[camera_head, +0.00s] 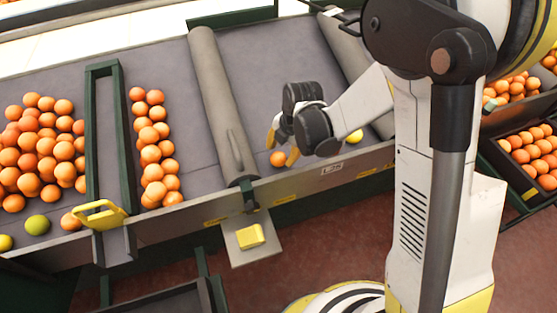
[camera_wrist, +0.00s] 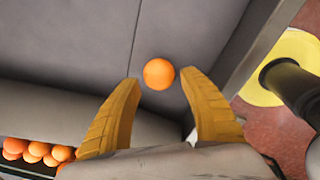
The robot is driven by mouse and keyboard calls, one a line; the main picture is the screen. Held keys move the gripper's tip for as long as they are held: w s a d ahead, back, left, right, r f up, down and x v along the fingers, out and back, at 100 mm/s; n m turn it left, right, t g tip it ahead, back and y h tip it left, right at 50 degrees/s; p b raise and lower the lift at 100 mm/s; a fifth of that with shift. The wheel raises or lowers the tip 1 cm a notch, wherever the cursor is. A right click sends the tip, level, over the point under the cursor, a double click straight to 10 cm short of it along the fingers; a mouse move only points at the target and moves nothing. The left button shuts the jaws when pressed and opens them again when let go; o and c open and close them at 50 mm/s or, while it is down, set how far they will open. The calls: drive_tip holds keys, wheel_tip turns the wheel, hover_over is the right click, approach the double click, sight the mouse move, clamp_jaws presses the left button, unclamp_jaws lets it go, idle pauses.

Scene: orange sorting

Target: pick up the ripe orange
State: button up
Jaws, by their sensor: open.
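A single ripe orange (camera_head: 277,159) lies on the grey sorting belt, near its front metal edge and right of the grey roller. My gripper (camera_head: 283,147) is just above and beside it, with its yellow fingers pointing down. In the wrist view the orange (camera_wrist: 159,74) sits just beyond the gap between the fingertips. My gripper (camera_wrist: 160,85) is open there, with nothing between its fingers. I cannot tell the exact height of the fingertips above the belt.
A yellow-green fruit (camera_head: 354,136) lies on the belt right of my gripper. The roller (camera_head: 222,108) crosses the belt on the left. Beyond it are many oranges (camera_head: 152,150) and a green frame (camera_head: 121,140). Crates of oranges (camera_head: 533,155) stand at the right.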

sight(280, 156)
drive_tip(key=b+x, duration=0.2)
drive_tip(key=x, duration=0.2)
drive_tip(key=shift+w+a+f, duration=0.1)
drive_tip(key=shift+f, duration=0.1)
drive_tip(key=shift+r, duration=0.15)
drive_tip(key=c, duration=0.9)
